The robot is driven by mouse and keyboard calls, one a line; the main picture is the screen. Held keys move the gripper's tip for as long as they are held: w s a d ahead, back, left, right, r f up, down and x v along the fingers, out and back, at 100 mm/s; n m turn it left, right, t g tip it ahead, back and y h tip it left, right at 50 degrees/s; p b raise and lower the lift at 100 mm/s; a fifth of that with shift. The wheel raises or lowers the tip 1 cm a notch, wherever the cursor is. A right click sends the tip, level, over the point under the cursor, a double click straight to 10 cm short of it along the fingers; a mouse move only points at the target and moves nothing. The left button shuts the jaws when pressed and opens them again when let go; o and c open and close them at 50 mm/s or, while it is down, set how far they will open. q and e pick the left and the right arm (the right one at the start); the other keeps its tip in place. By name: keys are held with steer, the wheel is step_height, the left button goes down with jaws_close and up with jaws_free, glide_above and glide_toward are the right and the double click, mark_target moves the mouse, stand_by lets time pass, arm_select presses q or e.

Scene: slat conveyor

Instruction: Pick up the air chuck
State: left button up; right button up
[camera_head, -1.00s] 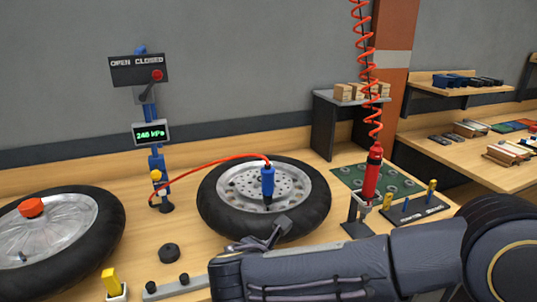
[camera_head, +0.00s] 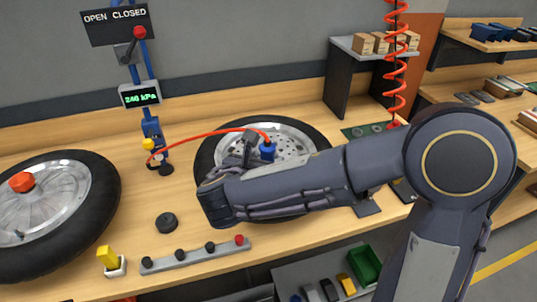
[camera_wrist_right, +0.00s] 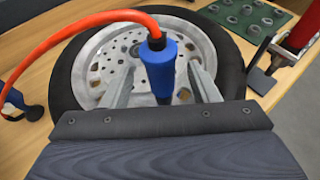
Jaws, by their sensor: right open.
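The air chuck (camera_head: 268,151) is a blue cylinder on a red hose, upright at the wheel with the black tire (camera_head: 207,153). In the head view my right forearm hides its lower part. In the right wrist view the air chuck (camera_wrist_right: 161,66) stands between the two grey fingers of my right gripper (camera_wrist_right: 160,76), which is open, with a finger on each side. I cannot tell whether either finger touches it. In the head view the right gripper (camera_head: 247,148) is beside the chuck, partly hidden by its own wrist. My left gripper is out of view.
The red hose (camera_head: 205,134) arches from the chuck to the gauge post (camera_head: 152,128). Another wheel (camera_head: 95,195) lies at the left. A black puck (camera_head: 167,223) and a knobbed strip (camera_head: 197,252) lie in front. A red coiled hose (camera_head: 398,75) hangs at the right.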

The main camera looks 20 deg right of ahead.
mark_target(270, 153)
steer(key=p+x, duration=0.1)
steer(key=x, duration=0.4)
steer(key=shift+r, duration=0.15)
steer(key=shift+c, duration=0.2)
steer(key=c, duration=1.1)
steer(key=shift+r, duration=0.15)
